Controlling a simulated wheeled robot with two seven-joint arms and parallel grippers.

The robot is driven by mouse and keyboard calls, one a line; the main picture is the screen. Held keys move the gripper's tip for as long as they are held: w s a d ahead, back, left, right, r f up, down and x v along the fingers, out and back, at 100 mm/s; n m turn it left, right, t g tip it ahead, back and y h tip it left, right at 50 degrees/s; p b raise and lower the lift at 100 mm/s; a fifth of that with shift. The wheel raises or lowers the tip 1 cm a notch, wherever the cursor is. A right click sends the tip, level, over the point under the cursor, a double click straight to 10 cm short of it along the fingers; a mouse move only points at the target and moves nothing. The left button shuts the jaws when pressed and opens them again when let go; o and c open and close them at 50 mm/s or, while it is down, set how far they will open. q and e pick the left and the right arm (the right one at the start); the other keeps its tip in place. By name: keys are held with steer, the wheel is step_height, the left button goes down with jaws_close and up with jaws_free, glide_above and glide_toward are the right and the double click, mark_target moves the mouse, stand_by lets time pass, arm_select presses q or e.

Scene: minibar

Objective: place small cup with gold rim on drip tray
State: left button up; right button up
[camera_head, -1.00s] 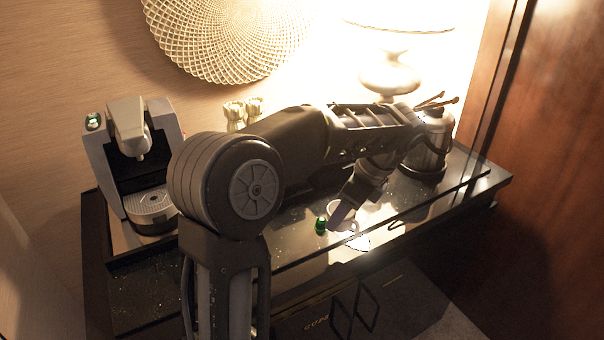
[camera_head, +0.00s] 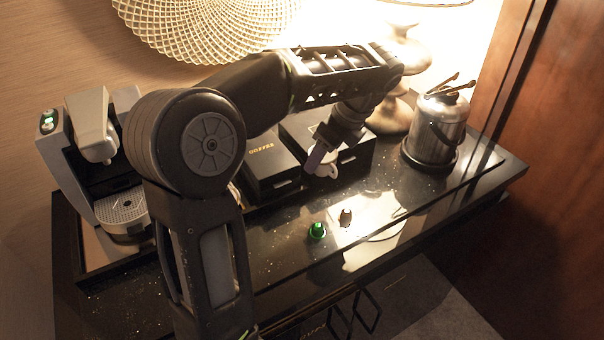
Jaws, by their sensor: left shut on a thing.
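The small white cup (camera_head: 324,170) hangs at the end of my left arm, above the black counter. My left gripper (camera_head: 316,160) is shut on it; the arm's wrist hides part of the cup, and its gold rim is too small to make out. The drip tray (camera_head: 122,207) is a perforated silver plate at the front of the coffee machine (camera_head: 88,135) at the left. It looks empty. My left gripper is well to the right of the tray. My right gripper does not show.
A green capsule (camera_head: 317,230) and a dark capsule (camera_head: 346,216) stand on the counter (camera_head: 400,190). Black boxes, one marked coffee (camera_head: 262,150), stand behind my arm. A metal ice bucket (camera_head: 436,130) and a lamp (camera_head: 395,105) are at the right.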

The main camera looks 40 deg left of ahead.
mark_target(322, 175)
arm_select(q)
step_height(322, 175, down, 6)
stand_by(0.4)
step_height(322, 175, down, 4)
steer(key=shift+r, duration=0.25)
steer(key=shift+f, duration=0.1)
steer(key=shift+f, duration=0.2)
steer(key=o, duration=1.4)
